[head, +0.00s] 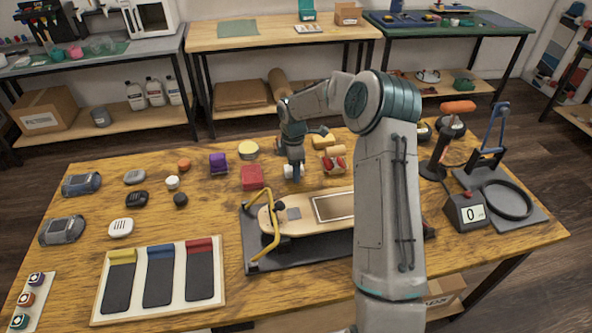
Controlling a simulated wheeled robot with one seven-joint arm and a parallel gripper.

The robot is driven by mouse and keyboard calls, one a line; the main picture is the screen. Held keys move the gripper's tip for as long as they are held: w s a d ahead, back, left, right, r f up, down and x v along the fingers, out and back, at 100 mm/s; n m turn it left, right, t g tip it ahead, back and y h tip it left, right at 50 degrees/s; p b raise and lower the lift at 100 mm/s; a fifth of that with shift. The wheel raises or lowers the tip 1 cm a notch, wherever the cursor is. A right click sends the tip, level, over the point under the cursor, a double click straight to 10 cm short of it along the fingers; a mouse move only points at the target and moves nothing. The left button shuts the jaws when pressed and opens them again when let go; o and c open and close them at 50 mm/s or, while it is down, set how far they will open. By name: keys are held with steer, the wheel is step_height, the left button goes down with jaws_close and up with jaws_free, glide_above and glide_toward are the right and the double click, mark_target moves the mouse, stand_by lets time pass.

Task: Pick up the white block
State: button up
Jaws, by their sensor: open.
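A white block (288,172) sits on the wooden table behind the skateboard deck, partly hidden by my gripper. My gripper (293,172) points down right at the block, with its fingertips low over the table. The jaws are open. Whether the fingers touch the block cannot be told at this size.
A red block (252,177) and a purple block (218,163) stand to the left. Red and yellow pieces (335,164) lie close on the right. The skateboard deck (296,214) with a yellow clamp (270,232) is in front. A tray of pads (226,304) lies at front left.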

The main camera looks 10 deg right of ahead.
steer(key=c, duration=1.1)
steer(key=shift+r, duration=0.1)
steer(key=shift+r, duration=0.5)
steer(key=r, duration=0.1)
steer(key=d+r, duration=0.1)
steer(key=r, duration=0.1)
steer(key=shift+s+r, duration=0.1)
steer(key=shift+r, duration=0.2)
steer(key=s+d+r, duration=0.2)
steer(key=d, duration=0.1)
steer(key=s+d+r, duration=0.1)
steer(key=d+r, duration=0.1)
steer(key=d, duration=0.1)
steer(key=s+d+r, duration=0.2)
steer(key=d, duration=0.1)
steer(key=shift+s+r, duration=0.15)
steer(key=shift+s, duration=0.2)
steer(key=o, duration=0.4)
steer(key=shift+c, duration=1.3)
